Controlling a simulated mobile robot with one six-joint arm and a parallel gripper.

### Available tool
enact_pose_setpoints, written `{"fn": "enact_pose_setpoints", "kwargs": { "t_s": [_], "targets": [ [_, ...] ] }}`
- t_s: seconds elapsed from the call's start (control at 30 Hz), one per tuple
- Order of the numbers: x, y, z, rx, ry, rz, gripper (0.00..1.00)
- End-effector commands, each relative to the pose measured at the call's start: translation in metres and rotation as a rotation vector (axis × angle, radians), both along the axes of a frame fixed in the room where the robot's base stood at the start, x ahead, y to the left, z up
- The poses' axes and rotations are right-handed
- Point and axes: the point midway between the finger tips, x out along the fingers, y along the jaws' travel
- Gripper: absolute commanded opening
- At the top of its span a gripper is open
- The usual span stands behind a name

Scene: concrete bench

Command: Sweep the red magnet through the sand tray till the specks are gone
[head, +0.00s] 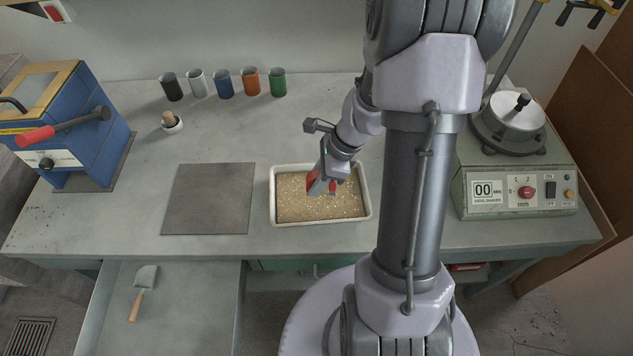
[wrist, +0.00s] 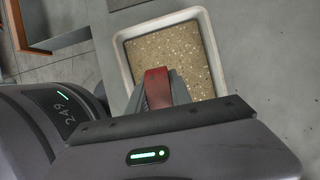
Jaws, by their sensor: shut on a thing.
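The sand tray (head: 273,218) is a pale rectangular tray of tan sand on the bench, at the middle of the head view. It also shows in the wrist view (wrist: 211,45). Pale specks (head: 325,208) dot the sand. My gripper (head: 325,186) is over the tray and shut on the red magnet (head: 312,181). In the wrist view the magnet (wrist: 157,87) sits at the fingers, over the near part of the tray. I cannot tell whether its lower end touches the sand. Part of the sand is hidden behind the gripper and magnet.
A dark grey mat (head: 208,199) lies left of the tray. A blue machine (head: 72,130) is at left, a sieve shaker (head: 515,190) at right.

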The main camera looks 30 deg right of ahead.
Motion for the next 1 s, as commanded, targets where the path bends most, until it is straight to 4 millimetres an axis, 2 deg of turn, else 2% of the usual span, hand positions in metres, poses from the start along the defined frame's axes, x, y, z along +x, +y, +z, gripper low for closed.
{"fn": "enact_pose_setpoints", "kwargs": {
  "t_s": [0.1, 0.4, 1.0],
  "targets": [
    [0.001, -0.001, 0.015, 0.001, 0.0, 0.002, 0.0],
    [0.003, -0.002, 0.038, 0.001, 0.0, 0.008, 0.0],
    [0.003, -0.002, 0.037, 0.001, -0.001, 0.009, 0.0]
  ]
}}
